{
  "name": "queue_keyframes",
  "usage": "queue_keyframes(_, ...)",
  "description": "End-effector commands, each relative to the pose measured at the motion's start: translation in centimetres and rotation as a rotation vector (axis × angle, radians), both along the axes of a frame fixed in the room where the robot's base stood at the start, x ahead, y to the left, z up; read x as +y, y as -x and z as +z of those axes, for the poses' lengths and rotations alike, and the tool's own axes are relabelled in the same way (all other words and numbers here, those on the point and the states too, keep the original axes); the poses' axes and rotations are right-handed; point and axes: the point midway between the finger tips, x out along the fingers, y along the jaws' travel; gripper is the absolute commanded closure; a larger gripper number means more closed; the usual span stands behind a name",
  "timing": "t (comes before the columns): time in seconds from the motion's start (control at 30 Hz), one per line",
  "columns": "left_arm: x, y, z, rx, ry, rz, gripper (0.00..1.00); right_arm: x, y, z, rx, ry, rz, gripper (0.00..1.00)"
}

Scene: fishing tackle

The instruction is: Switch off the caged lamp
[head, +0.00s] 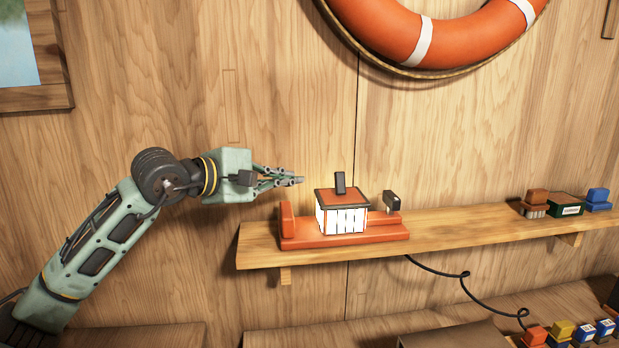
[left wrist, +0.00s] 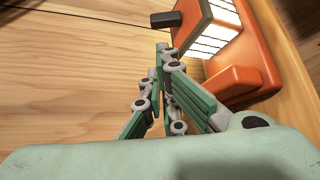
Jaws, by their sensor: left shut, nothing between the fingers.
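The caged lamp (head: 342,218) stands on an orange base on the wooden shelf, its white panes bright behind dark bars. A dark upright piece (head: 340,183) sticks up from its orange top, and a small dark piece (head: 391,200) stands at the base's right end. My left gripper (head: 299,180) is shut and empty, just left of the lamp at about the height of its top. In the left wrist view the closed fingers (left wrist: 163,48) point toward the lamp (left wrist: 215,30) and its dark top piece (left wrist: 166,19), apart from them in the head view. My right gripper is not in view.
The wooden shelf (head: 450,233) runs right, with several small blocks (head: 565,205) at its far end. A black cable (head: 465,285) hangs below it. A lower shelf holds more blocks (head: 560,330). An orange life ring (head: 440,40) hangs above.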

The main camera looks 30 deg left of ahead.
Motion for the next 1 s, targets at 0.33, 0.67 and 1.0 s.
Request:
queue_keyframes(0.33,-1.6,-4.6,-0.8,0.002,0.007,-0.004,1.00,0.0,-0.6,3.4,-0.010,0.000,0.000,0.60)
queue_keyframes(0.67,-2.7,-8.7,-2.3,0.001,0.003,0.000,1.00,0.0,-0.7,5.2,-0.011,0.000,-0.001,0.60)
queue_keyframes(1.0,-2.8,-9.1,-2.6,0.001,0.000,0.000,1.00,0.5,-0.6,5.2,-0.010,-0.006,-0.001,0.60)
